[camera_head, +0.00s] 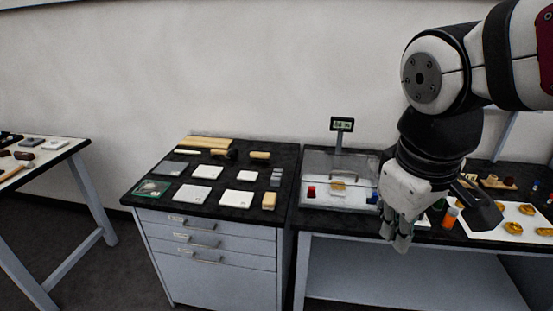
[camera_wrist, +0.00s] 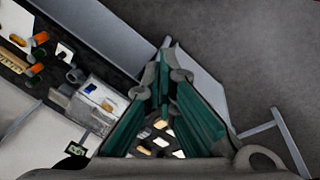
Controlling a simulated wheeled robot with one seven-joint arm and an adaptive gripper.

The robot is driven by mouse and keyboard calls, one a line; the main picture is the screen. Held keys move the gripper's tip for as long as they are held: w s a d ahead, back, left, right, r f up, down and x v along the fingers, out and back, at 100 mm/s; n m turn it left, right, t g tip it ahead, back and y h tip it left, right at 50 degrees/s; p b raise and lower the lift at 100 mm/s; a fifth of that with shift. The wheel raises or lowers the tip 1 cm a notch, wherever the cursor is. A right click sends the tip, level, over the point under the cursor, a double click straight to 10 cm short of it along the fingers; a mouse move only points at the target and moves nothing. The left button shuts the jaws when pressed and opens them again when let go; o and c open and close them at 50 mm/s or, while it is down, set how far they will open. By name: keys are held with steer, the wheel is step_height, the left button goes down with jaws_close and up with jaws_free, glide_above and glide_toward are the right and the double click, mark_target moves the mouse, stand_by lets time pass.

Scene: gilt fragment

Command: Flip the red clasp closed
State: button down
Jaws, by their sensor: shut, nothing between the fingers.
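A small red block, likely the red clasp (camera_head: 311,190), shows at the left front of a clear case (camera_head: 345,206) in the head view. It is too small to tell whether it is flipped up or down. A blue piece (camera_head: 375,197) is at the case's right front. A gold fragment (camera_head: 338,186) lies inside. My gripper (camera_head: 399,247) is shut and empty, pointing down in front of the bench and right of the case. In the wrist view my gripper's green-padded fingers (camera_wrist: 168,68) point away from the case (camera_wrist: 98,108); I cannot make out the red clasp there.
A small display on a post (camera_head: 342,125) stands behind the case. An orange jar (camera_head: 450,217) and a white tray of gold pieces (camera_head: 488,220) are to the right. A drawer cabinet (camera_head: 212,226) with white and grey slabs stands left. Floor in front is clear.

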mark_target(312, 191)
steer(key=w+f+n+g+h+b, duration=0.4)
steer(key=w+f+n+h+b, duration=0.6)
steer(key=w+f+n, duration=0.75)
steer(key=w+a+f+n+t+h+b, duration=0.4)
steer(key=w+a+f+n+t+h, duration=0.5)
steer(key=f, duration=0.7)
steer(key=w+a+n+t, duration=0.2)
steer(key=w+a+n, duration=0.1)
steer(key=w+n, duration=0.1)
steer(key=shift+w+a+b, duration=0.35)
steer(key=shift+w+b, duration=0.05)
steer(key=shift+w, duration=0.5)
steer(key=shift+d, duration=0.1)
steer(key=w+d+r+p, duration=0.1)
steer(key=w+d+r, duration=0.5)
steer(key=d, duration=0.3)
steer(key=shift+w+r, duration=0.15)
steer(key=shift+w, duration=0.3)
